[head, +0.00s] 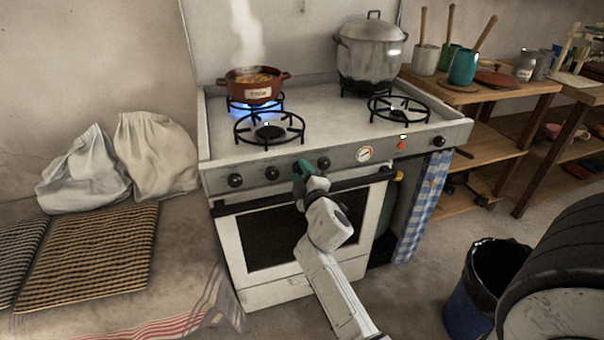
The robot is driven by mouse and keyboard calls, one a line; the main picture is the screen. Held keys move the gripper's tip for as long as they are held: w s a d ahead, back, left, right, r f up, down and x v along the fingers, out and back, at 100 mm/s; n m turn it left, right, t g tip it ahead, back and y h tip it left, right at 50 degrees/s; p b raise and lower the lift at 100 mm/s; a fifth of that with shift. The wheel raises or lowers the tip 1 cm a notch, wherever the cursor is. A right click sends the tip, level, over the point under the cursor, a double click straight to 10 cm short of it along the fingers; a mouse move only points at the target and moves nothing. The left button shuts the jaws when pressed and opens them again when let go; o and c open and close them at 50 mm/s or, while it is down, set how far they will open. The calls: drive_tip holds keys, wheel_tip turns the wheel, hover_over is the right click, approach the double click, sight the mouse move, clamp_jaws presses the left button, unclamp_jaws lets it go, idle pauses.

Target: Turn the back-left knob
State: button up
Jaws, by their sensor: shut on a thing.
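The white stove (250,287) has a front panel with several dark round knobs. Two knobs, one at the far left (235,180) and one beside it (272,173), are clear of my arm. Another knob (323,163) is just right of my gripper. My gripper (302,169) is at the panel between these, shut on a knob that its dark green jaws hide. No label showing which knob is the back-left one can be read. The back-left burner (262,98) has a blue flame.
A red pot (257,92) steams on the lit burner. A lidded grey pot (370,65) stands at the back right. The oven handle rail (350,184) runs just below the knobs. A bin (470,312) stands on the floor at right.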

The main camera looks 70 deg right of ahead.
drive_tip(key=o, duration=1.1)
drive_tip(key=shift+c, duration=0.2)
drive_tip(key=shift+a, duration=0.1)
drive_tip(key=b+v, duration=0.2)
drive_tip(key=v, duration=0.8)
drive_tip(key=shift+s+a, duration=0.2)
drive_tip(key=shift+s, duration=0.1)
